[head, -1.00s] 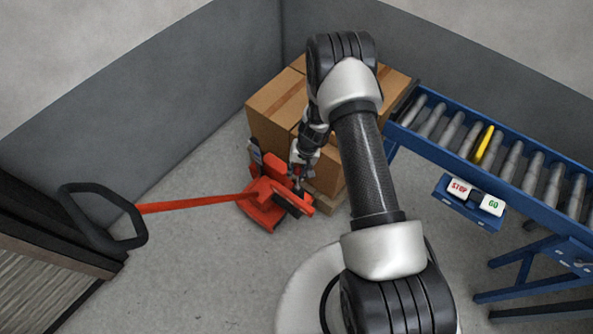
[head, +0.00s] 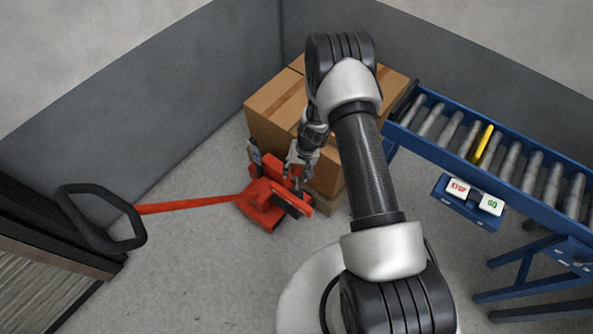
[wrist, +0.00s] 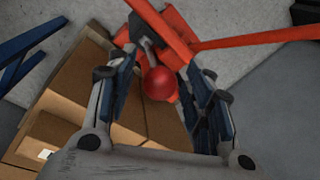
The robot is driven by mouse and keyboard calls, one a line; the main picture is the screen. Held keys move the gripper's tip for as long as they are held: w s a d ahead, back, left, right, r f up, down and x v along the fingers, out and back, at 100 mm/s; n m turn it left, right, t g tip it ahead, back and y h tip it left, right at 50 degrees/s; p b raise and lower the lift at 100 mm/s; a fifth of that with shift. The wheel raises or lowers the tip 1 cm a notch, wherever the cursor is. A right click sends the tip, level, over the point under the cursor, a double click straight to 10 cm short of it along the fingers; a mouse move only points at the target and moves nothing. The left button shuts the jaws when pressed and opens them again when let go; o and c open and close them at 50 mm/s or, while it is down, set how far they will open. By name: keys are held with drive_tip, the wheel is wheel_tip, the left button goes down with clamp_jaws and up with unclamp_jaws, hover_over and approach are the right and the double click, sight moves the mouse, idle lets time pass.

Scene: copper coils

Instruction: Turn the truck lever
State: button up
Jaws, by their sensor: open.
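The orange pallet truck (head: 262,204) stands on the floor in front of the boxes. Its long handle bar (head: 190,203) runs left to a black loop grip (head: 88,238). In the wrist view a red ball knob (wrist: 159,84) on a short grey stem, the truck lever, sits between the fingers of my gripper (wrist: 165,95). The fingers are open on either side of the knob, with a gap visible on both sides. In the head view my gripper (head: 297,178) is above the truck body; the knob is hard to make out there.
Cardboard boxes (head: 275,105) are stacked on a wooden pallet (head: 327,203) right behind the truck. A blue roller conveyor (head: 500,165) with a STOP and GO button box (head: 470,197) is at right. Grey walls close the back; open floor lies front left.

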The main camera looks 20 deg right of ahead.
wheel_tip(320, 180, up, 12)
drive_tip(key=d, duration=0.2)
drive_tip(key=shift+s, duration=0.4)
drive_tip(key=shift+d+f, duration=0.1)
drive_tip(key=s+a+r+n+t, duration=0.1)
drive_tip(key=s+r, duration=0.1)
drive_tip(key=r, duration=0.7)
drive_tip(key=s+a+r+n, duration=0.1)
drive_tip(key=s+r, duration=0.2)
drive_tip(key=r, duration=0.5)
drive_tip(key=s+a+r+t, duration=0.1)
drive_tip(key=s+a+r, duration=0.1)
drive_tip(key=r, duration=0.7)
drive_tip(key=s+r+n+t+h, duration=0.1)
drive_tip(key=s+r, duration=0.4)
drive_tip(key=s, duration=0.4)
drive_tip(key=s+d+r+n+h, duration=0.1)
drive_tip(key=s+r, duration=0.4)
drive_tip(key=s, duration=0.4)
drive_tip(key=shift+s+t, duration=0.35)
drive_tip(key=shift+t, duration=0.05)
